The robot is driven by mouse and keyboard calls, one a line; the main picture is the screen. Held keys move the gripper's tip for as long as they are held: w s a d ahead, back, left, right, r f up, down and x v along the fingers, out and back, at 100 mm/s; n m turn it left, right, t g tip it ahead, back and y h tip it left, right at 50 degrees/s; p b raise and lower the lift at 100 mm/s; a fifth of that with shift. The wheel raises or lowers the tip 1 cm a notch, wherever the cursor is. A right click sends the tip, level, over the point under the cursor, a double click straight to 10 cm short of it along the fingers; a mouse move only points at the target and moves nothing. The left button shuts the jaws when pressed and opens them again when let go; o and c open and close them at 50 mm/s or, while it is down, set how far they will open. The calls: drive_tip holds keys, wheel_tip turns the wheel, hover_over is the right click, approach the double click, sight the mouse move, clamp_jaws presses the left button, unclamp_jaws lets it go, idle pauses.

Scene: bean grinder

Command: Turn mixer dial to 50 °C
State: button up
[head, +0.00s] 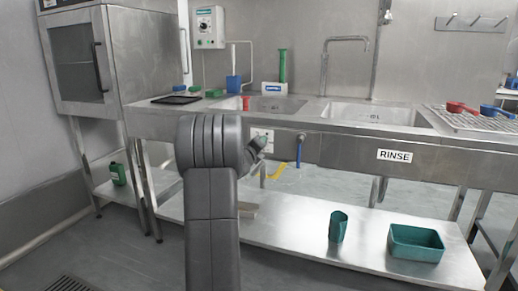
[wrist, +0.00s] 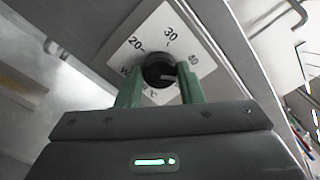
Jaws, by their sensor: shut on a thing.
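The mixer dial is a round black knob (wrist: 158,70) on a white square plate (wrist: 133,28) marked 20, 30 and 40; the other marks are partly hidden by my gripper. A pale line on the knob points right and slightly down, below the 40. My gripper (wrist: 160,88) has its two green fingers on either side of the knob and is shut on it. In the head view, my gripper (head: 263,142) is at the white plate (head: 269,133) on the steel counter front, and the knob is hidden there.
A blue-handled hose fitting (head: 299,150) hangs just right of the plate. A RINSE label (head: 395,155) is on the counter front further right. The lower shelf (head: 290,225) holds a green jug (head: 338,226) and a green tub (head: 416,243). A steel cabinet (head: 80,60) stands left.

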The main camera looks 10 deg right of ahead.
drive_tip(key=shift+f+m, duration=0.1)
drive_tip(key=shift+m, duration=3.7)
drive_tip(key=o, duration=1)
drive_tip(key=shift+c, duration=0.2)
drive_tip(key=p+v, duration=0.1)
drive_tip(key=v, duration=1.2)
drive_tip(key=shift+s+a, duration=0.25)
drive_tip(key=shift+s, duration=0.1)
drive_tip(key=shift+w, duration=0.1)
drive_tip(key=b+x, duration=0.1)
drive_tip(key=x, duration=1.2)
drive_tip(key=shift+w+d, duration=0.25)
drive_tip(key=shift+w, duration=0.05)
